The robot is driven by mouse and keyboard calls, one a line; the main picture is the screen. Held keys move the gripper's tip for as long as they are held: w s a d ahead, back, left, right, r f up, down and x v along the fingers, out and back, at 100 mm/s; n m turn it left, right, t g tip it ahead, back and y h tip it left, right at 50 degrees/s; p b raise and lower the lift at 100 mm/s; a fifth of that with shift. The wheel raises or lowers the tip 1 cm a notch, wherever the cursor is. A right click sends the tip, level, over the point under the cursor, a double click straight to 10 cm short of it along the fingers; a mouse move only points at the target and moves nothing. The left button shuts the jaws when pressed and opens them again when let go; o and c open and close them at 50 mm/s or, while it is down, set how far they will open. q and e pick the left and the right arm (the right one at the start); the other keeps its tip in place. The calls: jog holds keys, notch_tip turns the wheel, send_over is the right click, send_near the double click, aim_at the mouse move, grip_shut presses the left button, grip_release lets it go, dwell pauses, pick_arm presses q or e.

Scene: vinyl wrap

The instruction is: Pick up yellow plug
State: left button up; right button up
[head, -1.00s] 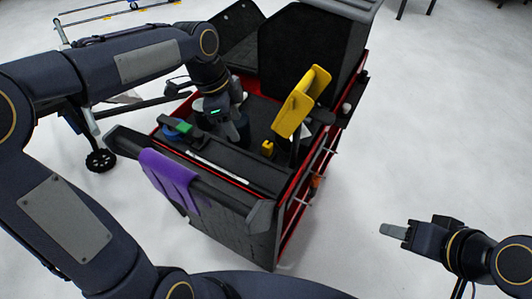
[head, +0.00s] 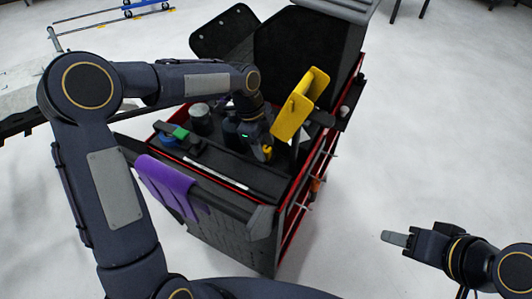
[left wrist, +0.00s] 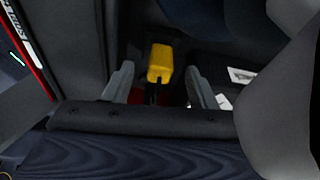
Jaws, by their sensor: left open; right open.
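The small yellow plug (head: 267,152) stands on the dark top of the tool cart, partly covered by my left gripper in the head view. In the left wrist view the yellow plug (left wrist: 160,63) shows between the two grey fingers of my left gripper (left wrist: 158,88). The fingers are open, one on each side of it, with a gap to each. The plug's lower part is dark and hard to make out. My right gripper (head: 394,238) is open and empty, out over the floor at the lower right.
A large yellow tool or holder (head: 300,105) stands close right of my left gripper. A dark can (head: 201,118) and a green-and-blue item (head: 178,134) are at left. Floor at right is clear.

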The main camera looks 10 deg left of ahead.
pick_arm(q)
grip_shut()
dwell(0.3)
